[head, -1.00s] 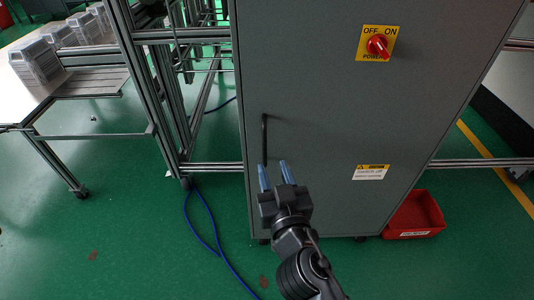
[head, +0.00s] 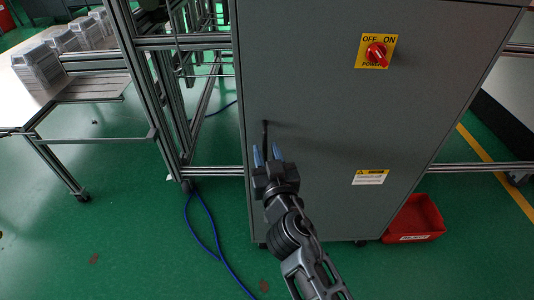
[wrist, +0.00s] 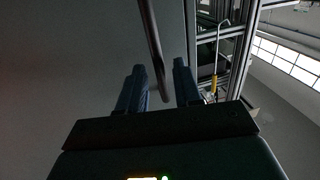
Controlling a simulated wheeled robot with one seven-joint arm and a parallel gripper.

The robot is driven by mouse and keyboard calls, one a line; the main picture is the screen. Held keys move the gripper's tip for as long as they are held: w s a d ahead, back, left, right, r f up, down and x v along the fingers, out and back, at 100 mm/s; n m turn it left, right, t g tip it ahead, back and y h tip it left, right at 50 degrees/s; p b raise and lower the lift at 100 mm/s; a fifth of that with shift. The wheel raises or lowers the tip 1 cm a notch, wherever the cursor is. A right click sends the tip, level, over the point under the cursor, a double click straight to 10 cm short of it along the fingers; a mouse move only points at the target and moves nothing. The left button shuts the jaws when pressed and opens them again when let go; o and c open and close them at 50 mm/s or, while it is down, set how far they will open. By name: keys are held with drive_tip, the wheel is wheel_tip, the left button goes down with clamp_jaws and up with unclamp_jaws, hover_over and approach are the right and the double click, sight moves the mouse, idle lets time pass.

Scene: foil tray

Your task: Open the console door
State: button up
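The grey console door (head: 330,110) stands closed in front of me. Its dark vertical bar handle (head: 265,129) is near the left edge; the lower part is hidden by my gripper in the head view. My gripper (head: 267,153) is open, with its two blue fingers pointing up at the door along the handle. In the wrist view, the handle (wrist: 152,40) runs down between the spread fingers of my gripper (wrist: 158,80). I see a gap on both sides of it, so the fingers are not shut on it.
A red power switch (head: 376,54) on a yellow plate and a caution label (head: 370,177) are on the door. A red bin (head: 414,218) sits on the floor at right. An aluminium frame (head: 160,110) stands close at left. A blue cable (head: 208,240) lies on the green floor.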

clamp_jaws()
idle(0.5)
